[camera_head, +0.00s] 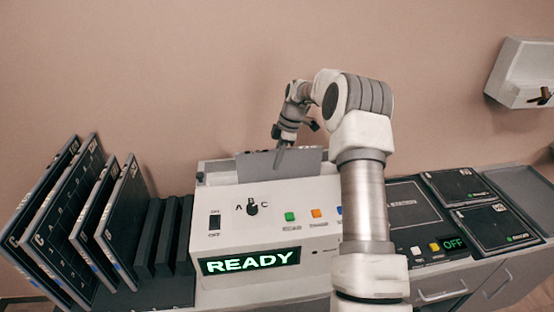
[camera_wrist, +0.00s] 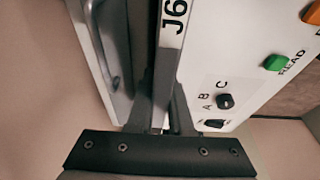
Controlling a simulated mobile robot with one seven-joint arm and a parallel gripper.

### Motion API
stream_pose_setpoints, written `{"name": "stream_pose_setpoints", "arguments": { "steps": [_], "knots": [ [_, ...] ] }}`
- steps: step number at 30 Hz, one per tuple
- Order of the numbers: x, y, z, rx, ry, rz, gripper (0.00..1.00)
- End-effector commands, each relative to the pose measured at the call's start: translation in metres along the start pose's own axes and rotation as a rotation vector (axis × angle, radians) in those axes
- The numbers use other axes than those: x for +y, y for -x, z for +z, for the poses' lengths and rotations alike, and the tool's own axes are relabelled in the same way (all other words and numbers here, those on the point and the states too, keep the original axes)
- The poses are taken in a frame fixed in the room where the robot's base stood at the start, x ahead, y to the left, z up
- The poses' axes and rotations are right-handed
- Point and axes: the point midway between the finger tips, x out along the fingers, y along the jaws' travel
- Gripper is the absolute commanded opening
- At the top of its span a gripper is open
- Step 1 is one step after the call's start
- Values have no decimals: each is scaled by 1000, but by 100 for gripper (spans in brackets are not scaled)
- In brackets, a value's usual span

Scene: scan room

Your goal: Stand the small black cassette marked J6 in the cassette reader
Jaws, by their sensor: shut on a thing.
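The cassette marked J6 shows in the wrist view as a narrow edge with a white label (camera_wrist: 173,22). My gripper (camera_wrist: 164,102) is shut on it, one finger on each side. In the head view my gripper (camera_head: 281,157) is over the back of the cassette reader (camera_head: 280,210), at a grey upright panel (camera_head: 303,160) that looks like the held cassette. The reader is a white console with a green READY display (camera_head: 250,261), a knob (camera_head: 252,207) and coloured buttons. Its front hides the panel's lower edge, so I cannot tell how deep it sits.
Several large dark cassettes (camera_head: 122,213) lean in a rack at the left, beside black dividers (camera_head: 165,235). At the right are a dark panel with an OFF display (camera_head: 453,244), flat cassettes (camera_head: 494,223) and a grey tray (camera_head: 515,188). A white box (camera_head: 521,75) hangs on the wall.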

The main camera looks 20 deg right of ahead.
Motion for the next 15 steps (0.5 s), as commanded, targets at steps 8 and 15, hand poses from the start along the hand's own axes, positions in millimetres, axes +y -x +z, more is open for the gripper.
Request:
{"name": "stream_pose_setpoints", "arguments": {
  "steps": [8,15],
  "knots": [
    [1,2,-1,0,1,3,37],
    [0,1,0,0,0,1,54]
  ]
}}
